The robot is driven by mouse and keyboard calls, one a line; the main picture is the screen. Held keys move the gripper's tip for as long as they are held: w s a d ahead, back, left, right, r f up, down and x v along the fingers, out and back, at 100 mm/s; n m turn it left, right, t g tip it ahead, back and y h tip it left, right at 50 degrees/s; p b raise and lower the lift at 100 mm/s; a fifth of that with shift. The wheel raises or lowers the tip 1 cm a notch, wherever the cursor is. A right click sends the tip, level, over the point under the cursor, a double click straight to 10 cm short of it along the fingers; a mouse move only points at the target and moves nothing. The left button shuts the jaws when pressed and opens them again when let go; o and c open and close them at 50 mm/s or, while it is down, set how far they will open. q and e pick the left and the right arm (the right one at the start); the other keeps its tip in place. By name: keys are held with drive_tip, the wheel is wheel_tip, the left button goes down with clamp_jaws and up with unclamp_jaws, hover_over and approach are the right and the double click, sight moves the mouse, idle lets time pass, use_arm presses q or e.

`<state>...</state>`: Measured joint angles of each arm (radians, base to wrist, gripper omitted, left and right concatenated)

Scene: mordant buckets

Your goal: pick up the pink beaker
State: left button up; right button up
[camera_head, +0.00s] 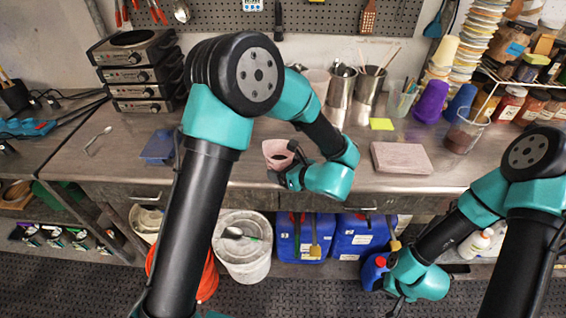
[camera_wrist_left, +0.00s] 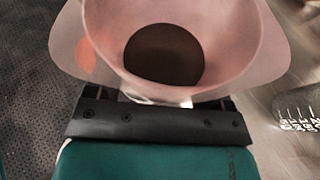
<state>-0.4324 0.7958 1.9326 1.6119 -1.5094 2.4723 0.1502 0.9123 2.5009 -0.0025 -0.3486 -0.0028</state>
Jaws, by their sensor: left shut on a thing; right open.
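The pink beaker (camera_head: 279,150) is near the front edge of the counter in the head view, at the tip of my left arm. It fills the upper part of the left wrist view (camera_wrist_left: 95,50), with a dark round patch at its bottom. My left gripper (camera_head: 286,170) is shut on the pink beaker; its fingertips are mostly hidden by the beaker and the arm. I cannot tell whether the beaker touches the counter. My right gripper (camera_head: 392,300) is open, low at the right in front of the counter, near the blue containers, and partly cut off by the frame edge.
A pink-grey slab (camera_head: 402,158) and a yellow note (camera_head: 381,124) lie right of the beaker. Metal pots (camera_head: 340,88) stand behind it. A blue tray (camera_head: 158,147) and a spoon (camera_head: 98,139) lie left. A white bucket (camera_head: 243,262) and blue canisters (camera_head: 303,238) stand below.

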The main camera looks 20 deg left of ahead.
use_arm(q)
drive_tip(key=shift+s+d+r, duration=0.1)
drive_tip(key=shift+s+d, duration=0.1)
drive_tip(key=shift+s, duration=0.6)
drive_tip(key=shift+s+d+r, duration=0.1)
drive_tip(key=shift+s+d, duration=0.1)
drive_tip(key=shift+s, duration=0.6)
